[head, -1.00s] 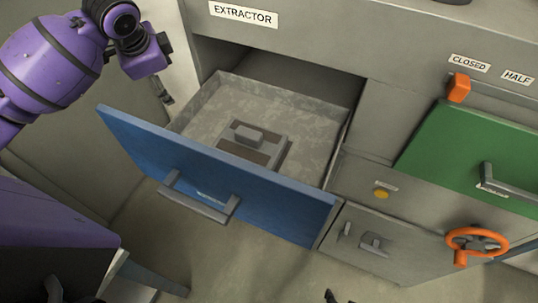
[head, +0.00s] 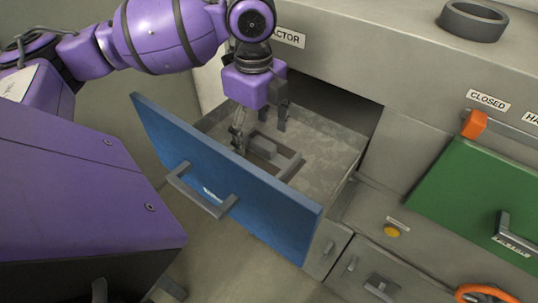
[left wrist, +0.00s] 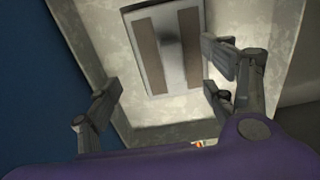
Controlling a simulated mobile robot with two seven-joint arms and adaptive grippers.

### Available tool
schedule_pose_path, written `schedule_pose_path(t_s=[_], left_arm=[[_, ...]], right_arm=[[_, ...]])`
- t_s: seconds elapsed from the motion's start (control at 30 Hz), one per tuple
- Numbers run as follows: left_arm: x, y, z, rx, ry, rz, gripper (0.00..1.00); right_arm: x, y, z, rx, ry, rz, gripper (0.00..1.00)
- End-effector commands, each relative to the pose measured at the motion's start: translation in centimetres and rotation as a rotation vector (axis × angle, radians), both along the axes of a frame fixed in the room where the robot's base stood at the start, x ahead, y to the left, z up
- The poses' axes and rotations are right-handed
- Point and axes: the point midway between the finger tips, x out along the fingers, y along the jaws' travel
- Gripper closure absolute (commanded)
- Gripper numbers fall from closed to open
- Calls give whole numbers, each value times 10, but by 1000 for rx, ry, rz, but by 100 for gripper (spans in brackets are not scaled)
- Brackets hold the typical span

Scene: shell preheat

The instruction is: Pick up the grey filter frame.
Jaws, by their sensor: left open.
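The grey filter frame (head: 263,150) lies flat in the open drawer (head: 326,155). My right gripper is not in view.
The drawer's blue front (head: 225,180) with its grey handle stands between my body and the frame. A green panel (head: 485,190), an orange lever (head: 474,124) and an orange wheel (head: 488,292) are at the right. A dark ring (head: 472,20) sits on top.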

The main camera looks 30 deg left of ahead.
Motion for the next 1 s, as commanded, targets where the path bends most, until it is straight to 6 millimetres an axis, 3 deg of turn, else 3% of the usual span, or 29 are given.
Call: schedule_pose_path(t_s=[0.33, 0.67, 1.0], left_arm=[[-5, -3, -49, -1, 1, 1, 24], [-4, -2, -56, 0, -5, 1, 24], [-5, -2, -57, 0, -2, 1, 69]], right_arm=[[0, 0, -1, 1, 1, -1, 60], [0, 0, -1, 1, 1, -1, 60], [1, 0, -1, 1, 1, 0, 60]])
